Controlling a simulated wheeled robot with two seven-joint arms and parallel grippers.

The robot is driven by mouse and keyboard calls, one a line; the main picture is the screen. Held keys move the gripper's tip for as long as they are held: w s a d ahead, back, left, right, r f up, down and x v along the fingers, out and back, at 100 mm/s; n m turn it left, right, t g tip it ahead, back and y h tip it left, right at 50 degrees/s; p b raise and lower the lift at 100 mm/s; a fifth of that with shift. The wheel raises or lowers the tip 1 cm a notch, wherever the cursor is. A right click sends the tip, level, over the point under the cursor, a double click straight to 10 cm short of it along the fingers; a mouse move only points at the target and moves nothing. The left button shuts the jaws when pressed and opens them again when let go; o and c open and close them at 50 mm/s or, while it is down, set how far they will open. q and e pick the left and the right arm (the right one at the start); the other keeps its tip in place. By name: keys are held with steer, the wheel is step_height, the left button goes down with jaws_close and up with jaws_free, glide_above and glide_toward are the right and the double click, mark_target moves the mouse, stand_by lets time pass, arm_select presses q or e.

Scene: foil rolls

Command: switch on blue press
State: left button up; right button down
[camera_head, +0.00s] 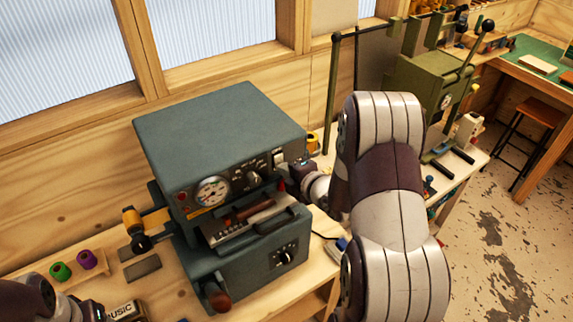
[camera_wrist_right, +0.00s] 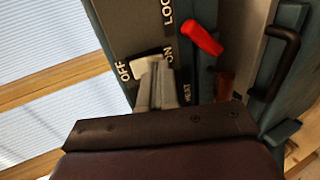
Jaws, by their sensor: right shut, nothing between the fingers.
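The blue press (camera_head: 220,125) is a blue-grey machine with a round gauge, knobs and an open front slot, standing on the wooden bench. In the right wrist view, its panel carries a white switch (camera_wrist_right: 146,56) between the labels OFF and ON. My right gripper (camera_wrist_right: 158,68) is shut and empty, its fingertips right at the switch's lower edge; I cannot tell whether they touch. In the head view the right gripper (camera_head: 290,165) is at the press's right front corner, its fingertips hard to make out. My left gripper (camera_head: 92,311) is partly visible at the bottom left; its fingers are unclear.
A red lever (camera_wrist_right: 202,38) is close to the right of the switch, near the label LOCK. A green press (camera_head: 425,80) stands farther right. Purple (camera_head: 87,259) and green (camera_head: 60,271) rolls stand at the left. A MUSIC box (camera_head: 125,310) lies near the left gripper.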

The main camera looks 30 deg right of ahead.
arm_select(q)
steer(key=shift+s+d+r, duration=0.1)
arm_select(e)
steer(key=shift+w+f, duration=0.15)
steer(key=shift+w, duration=0.05)
